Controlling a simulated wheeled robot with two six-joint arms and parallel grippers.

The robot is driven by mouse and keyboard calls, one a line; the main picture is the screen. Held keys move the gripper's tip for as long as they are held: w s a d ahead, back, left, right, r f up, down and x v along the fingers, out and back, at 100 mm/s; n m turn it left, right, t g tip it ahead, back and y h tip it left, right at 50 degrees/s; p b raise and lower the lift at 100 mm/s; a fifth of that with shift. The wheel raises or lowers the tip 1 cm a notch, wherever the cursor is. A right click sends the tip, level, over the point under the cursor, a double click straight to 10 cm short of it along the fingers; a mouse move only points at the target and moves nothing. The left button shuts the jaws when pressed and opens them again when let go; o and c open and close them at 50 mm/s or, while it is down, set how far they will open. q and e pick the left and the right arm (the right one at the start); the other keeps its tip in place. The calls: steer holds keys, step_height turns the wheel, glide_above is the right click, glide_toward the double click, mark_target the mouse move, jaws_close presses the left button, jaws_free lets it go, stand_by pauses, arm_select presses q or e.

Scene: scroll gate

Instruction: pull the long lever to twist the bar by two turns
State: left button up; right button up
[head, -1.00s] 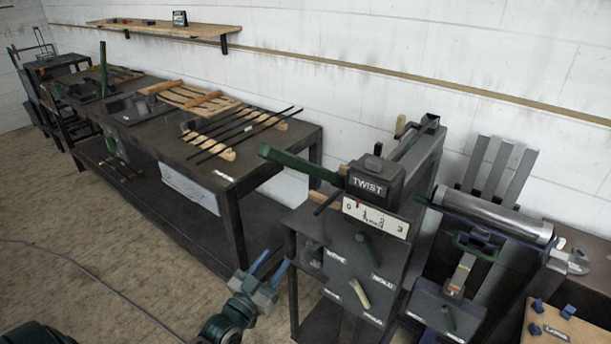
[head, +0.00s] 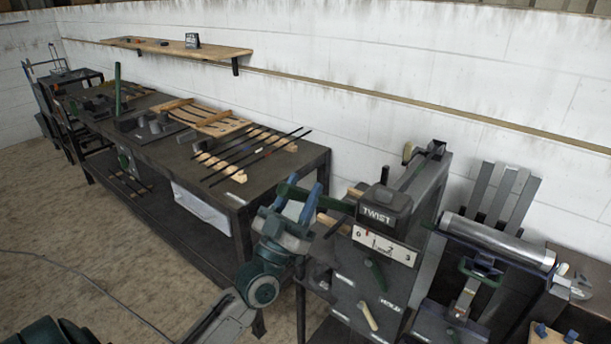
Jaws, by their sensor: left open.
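The TWIST machine (head: 378,212) stands right of centre, a dark box on a dark panel. Its long green lever (head: 334,203) sticks out to the left, near level. A white dial plate (head: 385,245) below the box shows 0, 2 and 3, with a red mark near its left end. My left gripper (head: 304,184) is open at the lever's outer end, its blue fingers pointing up on either side of the green bar in the picture. I cannot tell whether they touch it. My right gripper is not in view.
A panel below the dial carries a green handle (head: 375,274) and a pale handle (head: 368,315). A second machine with a metal roller (head: 497,240) stands to the right. A long dark workbench (head: 215,182) with rods and a wooden rack lies left, close behind my left arm.

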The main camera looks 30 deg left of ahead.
arm_select(q)
steer(key=shift+x, duration=0.9)
steer(key=shift+c, duration=0.4)
